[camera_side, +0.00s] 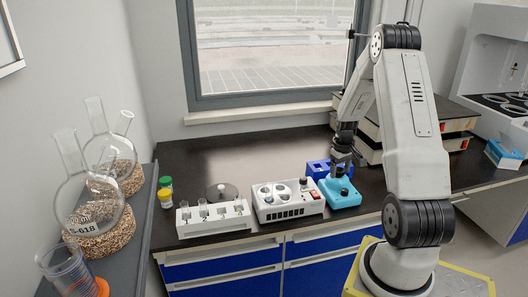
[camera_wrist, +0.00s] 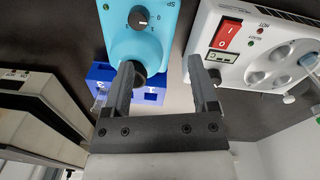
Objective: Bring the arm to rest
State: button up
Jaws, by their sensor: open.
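My gripper (camera_side: 342,172) hangs pointing down over the light-blue device (camera_side: 340,194) on the dark bench, with the arm folded above it. In the wrist view, its two fingers (camera_wrist: 164,72) are spread apart with nothing held between them. The light-blue device (camera_wrist: 136,22) shows there beyond the left finger, with a black dial and a dark round cup partly hidden by that finger. I cannot tell the exact gap between the fingertips and the device.
The white heater unit (camera_side: 288,202) stands left of the light-blue device, and a blue rack (camera_side: 316,168) stands behind it. Glass flasks (camera_side: 92,200) stand on the side shelf. Stacked equipment (camera_side: 456,125) is behind the arm.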

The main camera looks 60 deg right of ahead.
jog(key=w+a+r+n, duration=0.1)
jog(key=w+a+r, duration=0.15)
jog(key=a, duration=0.35)
jog(key=w+a+r+n+t, duration=0.1)
jog(key=w+a, duration=0.3)
jog(key=a, duration=0.3)
jog(key=w+a+r+n, duration=0.1)
jog(key=w+a, duration=0.2)
jog(key=a, duration=0.3)
jog(key=s+a+r+n+t, duration=0.1)
jog(key=s+a, duration=0.1)
jog(key=a, duration=0.8)
jog(key=s+a+r+n, duration=0.1)
jog(key=s+a+n, duration=0.1)
jog(key=a, duration=0.8)
jog(key=shift+r+t+y, duration=0.3)
jog(key=shift+r+t, duration=0.05)
jog(key=shift+t, duration=0.05)
jog(key=shift+o, duration=0.3)
jog(key=shift+d, duration=0.1)
